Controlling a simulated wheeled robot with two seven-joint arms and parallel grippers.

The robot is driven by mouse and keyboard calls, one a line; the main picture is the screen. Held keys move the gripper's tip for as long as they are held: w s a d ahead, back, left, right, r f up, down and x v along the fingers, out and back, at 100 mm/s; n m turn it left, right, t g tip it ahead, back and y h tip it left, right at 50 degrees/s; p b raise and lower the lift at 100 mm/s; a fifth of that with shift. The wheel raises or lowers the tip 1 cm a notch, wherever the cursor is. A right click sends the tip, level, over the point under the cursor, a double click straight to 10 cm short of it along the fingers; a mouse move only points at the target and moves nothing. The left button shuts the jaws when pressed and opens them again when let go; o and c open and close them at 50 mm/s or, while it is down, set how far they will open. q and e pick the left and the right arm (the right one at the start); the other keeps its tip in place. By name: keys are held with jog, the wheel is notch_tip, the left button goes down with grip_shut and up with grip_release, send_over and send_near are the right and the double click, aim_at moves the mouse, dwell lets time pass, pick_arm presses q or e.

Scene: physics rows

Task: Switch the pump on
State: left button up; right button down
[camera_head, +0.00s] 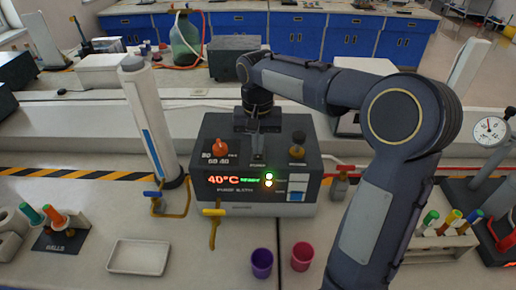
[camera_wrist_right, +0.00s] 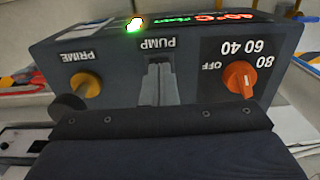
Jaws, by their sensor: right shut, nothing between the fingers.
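The dark grey bath unit (camera_head: 222,203) stands on the bench with a lit display (camera_head: 232,179) reading 40°C and green lights (camera_head: 268,177) beside it. Its top carries an orange dial (camera_head: 221,148) marked OFF, 40, 60, 80 and a yellow-brown PRIME knob (camera_head: 297,146). These also show in the wrist view, the dial (camera_wrist_right: 239,78) at right and the knob (camera_wrist_right: 86,85) at left. The PUMP label (camera_wrist_right: 158,43) lies between them. My right gripper (camera_head: 255,153) is shut and empty, pointing down at the PUMP spot; its fingers (camera_wrist_right: 160,80) hide the switch there. Contact cannot be told.
A white column (camera_head: 148,120) stands left of the unit. Yellow pipes with blue taps (camera_head: 172,200) are in front of it. A purple cup (camera_head: 262,263) and a pink cup (camera_head: 302,256) stand in front. A white tray (camera_head: 139,257) lies front left; a tube rack (camera_head: 440,243) is at right.

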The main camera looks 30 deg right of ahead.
aim_at(258, 157)
jog(key=shift+d+r+p, duration=0.1)
jog(key=shift+r+p, duration=0.5)
jog(key=shift+r, duration=0.35)
jog(key=shift+w+r+p, duration=0.1)
jog(key=shift+r+p, duration=1)
jog(key=shift+r, duration=0.1)
jog(key=s+a+f+n+t+y, duration=0.1)
jog(key=s+a, duration=0.3)
jog(key=s, duration=0.7)
jog(key=s+a+f+n+t+y, duration=0.2)
jog(key=s+a+n+t, duration=0.1)
jog(key=s, duration=0.8)
jog(key=shift+s+a+f+n+t+y, duration=0.2)
jog(key=shift+s+a+n+t+y, duration=0.15)
jog(key=shift+t, duration=0.45)
jog(key=shift+d, duration=0.1)
